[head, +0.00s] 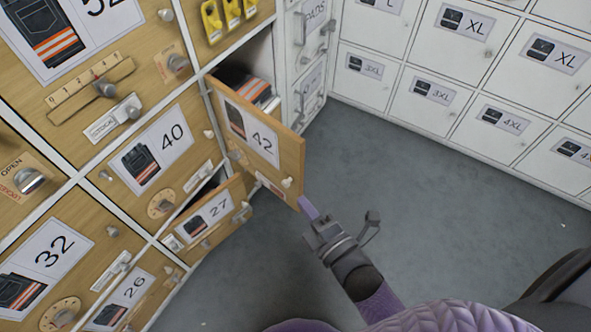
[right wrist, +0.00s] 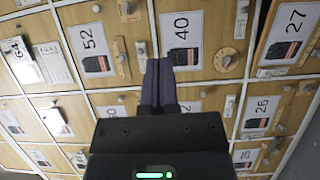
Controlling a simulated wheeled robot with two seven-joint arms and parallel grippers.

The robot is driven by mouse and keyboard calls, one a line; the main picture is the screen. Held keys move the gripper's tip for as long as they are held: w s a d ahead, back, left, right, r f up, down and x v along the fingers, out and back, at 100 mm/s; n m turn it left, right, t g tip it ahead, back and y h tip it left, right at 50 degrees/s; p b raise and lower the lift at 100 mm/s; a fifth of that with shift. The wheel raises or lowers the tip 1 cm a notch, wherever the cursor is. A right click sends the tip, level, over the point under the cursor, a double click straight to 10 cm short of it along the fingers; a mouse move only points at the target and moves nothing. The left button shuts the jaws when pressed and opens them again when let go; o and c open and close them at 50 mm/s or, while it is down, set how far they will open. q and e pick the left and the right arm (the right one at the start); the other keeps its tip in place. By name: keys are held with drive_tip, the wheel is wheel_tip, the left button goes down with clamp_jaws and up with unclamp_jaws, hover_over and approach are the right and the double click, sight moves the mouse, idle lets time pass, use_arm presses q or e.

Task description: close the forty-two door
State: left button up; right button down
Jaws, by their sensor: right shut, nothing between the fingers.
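The forty-two door (head: 262,140) is a wooden door with a white label and a small knob. It stands swung out from its compartment, with folded dark workwear with orange stripes (head: 247,88) showing behind it. My right gripper (head: 307,207) is shut and empty, its purple fingers close to the lower free corner of that door; I cannot tell whether they touch. In the right wrist view the shut fingers (right wrist: 158,80) point toward the locker fronts, and I cannot make out the forty-two door there. My left gripper is not in view.
The 27 door (head: 208,215) below also stands partly open. The 40 door (head: 148,160) to the left looks shut. White lockers (head: 470,80) with size labels line the back. The grey floor (head: 400,170) between is clear.

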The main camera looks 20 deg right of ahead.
sight(294, 160)
drive_tip(key=shift+w+d+f+b, duration=0.2)
drive_tip(key=shift+w+b, duration=0.5)
drive_tip(key=shift+w, duration=1.2)
drive_tip(key=shift+w+d+r+b, duration=0.1)
drive_tip(key=shift+w+d+b, duration=0.45)
drive_tip(key=shift+w, duration=1.4)
drive_tip(key=shift+w+f+b, duration=0.15)
drive_tip(key=shift+w+b, duration=0.75)
drive_tip(key=shift+w, duration=1)
drive_tip(key=shift+d, duration=0.15)
